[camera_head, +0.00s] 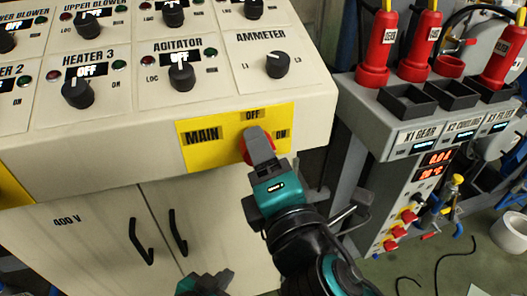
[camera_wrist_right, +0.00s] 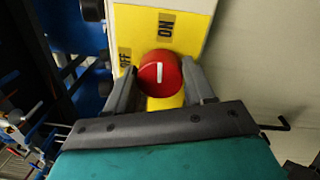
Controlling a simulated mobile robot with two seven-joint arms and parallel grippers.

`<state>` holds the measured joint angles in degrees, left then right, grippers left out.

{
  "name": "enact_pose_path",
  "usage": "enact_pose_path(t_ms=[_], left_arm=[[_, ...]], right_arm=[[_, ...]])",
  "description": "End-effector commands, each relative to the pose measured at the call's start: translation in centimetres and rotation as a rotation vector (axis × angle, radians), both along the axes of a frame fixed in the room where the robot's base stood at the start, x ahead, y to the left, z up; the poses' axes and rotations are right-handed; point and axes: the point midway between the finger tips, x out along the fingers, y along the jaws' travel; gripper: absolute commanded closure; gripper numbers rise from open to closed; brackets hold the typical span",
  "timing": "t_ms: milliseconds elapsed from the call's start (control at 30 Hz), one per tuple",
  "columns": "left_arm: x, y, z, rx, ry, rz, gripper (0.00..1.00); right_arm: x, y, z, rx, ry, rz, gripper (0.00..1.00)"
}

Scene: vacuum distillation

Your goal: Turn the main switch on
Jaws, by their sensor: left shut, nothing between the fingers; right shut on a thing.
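The main switch is a red round knob (camera_head: 246,151) on a yellow plate (camera_head: 203,150) marked MAIN on the cabinet front. In the right wrist view the knob (camera_wrist_right: 159,72) shows a white line running up and down, its upper end toward the ON label (camera_wrist_right: 166,25); the OFF label (camera_wrist_right: 125,60) is to the left. My right gripper (camera_head: 262,152) is shut on the knob, one finger on each side, and hides part of it in the head view. My left gripper (camera_head: 205,283) is shut and empty, low at the bottom edge, partly cut off.
Several black knobs sit on the sloped panel above, including the ammeter knob (camera_head: 277,65) and agitator knob (camera_head: 181,74). Cabinet doors with black handles (camera_head: 178,233) are below. A grey unit (camera_head: 385,115) with red cylinders stands to the right.

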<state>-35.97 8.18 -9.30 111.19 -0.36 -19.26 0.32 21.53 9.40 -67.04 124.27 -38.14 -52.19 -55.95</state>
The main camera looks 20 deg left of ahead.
Motion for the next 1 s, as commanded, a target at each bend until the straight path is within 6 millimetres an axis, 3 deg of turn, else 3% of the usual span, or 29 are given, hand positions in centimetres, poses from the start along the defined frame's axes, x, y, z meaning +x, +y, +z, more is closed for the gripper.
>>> enact_pose_path(t_ms=[800, 833, 1000], left_arm=[[0.07, -0.02, 0.29, 0.0, -0.001, 0.0, 1.0], [0.09, -0.02, 0.3, 0.0, -0.002, 0.0, 1.0], [0.2, -0.03, 0.37, 0.0, -0.004, -0.001, 1.0]], right_arm=[[0.0, 0.03, 0.04, 0.103, 0.068, 0.002, 0.77], [0.0, 0.03, 0.04, 0.103, 0.068, 0.002, 0.45], [-0.01, 0.03, 0.02, 0.102, 0.067, 0.002, 0.29]])
